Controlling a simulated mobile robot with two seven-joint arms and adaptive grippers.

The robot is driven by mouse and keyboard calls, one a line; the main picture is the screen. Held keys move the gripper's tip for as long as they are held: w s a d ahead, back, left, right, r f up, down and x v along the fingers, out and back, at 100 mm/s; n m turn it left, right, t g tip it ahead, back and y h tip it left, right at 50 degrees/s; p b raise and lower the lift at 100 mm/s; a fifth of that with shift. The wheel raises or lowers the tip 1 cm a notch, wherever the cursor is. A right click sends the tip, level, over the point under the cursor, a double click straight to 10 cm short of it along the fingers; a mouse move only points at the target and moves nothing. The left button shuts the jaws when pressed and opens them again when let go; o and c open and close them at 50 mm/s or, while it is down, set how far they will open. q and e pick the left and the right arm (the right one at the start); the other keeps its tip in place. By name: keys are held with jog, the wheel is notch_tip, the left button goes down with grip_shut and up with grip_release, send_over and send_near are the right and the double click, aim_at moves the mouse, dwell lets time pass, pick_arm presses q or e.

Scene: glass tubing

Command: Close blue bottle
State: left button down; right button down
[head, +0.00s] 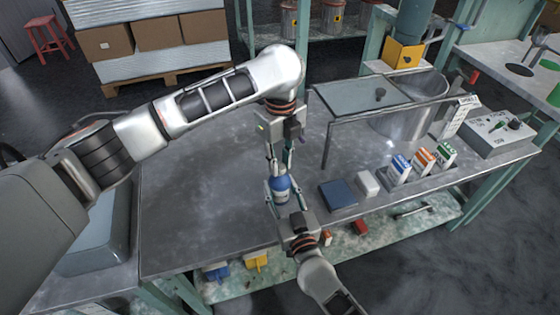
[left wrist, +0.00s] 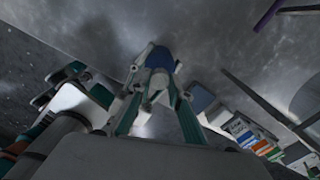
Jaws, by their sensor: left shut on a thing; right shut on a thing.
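The blue bottle (head: 281,184) stands upright over the worktable, near its front edge, with a white label on its side. My right gripper (head: 284,192) comes from the front and is shut on the bottle's body. My left gripper (head: 279,168) points down from above and is shut on the small cap at the bottle's top. In the left wrist view the left fingers (left wrist: 157,88) meet around a small pale cap, with the blue bottle (left wrist: 160,58) just beyond. The fingers hide most of the cap, so I cannot tell how it sits on the neck.
To the right lie a dark blue box (head: 338,194) and a white block (head: 368,184), with several small cartons (head: 399,170) beyond. The table (head: 195,190) left of the bottle is clear.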

pick_arm(q)
jog(key=c, duration=1.8)
grip_release()
jog(key=shift+o, duration=0.2)
notch_tip(320, 180, up, 12)
pick_arm(e)
jog(key=c, duration=1.2)
grip_release()
jog(key=v, duration=1.2)
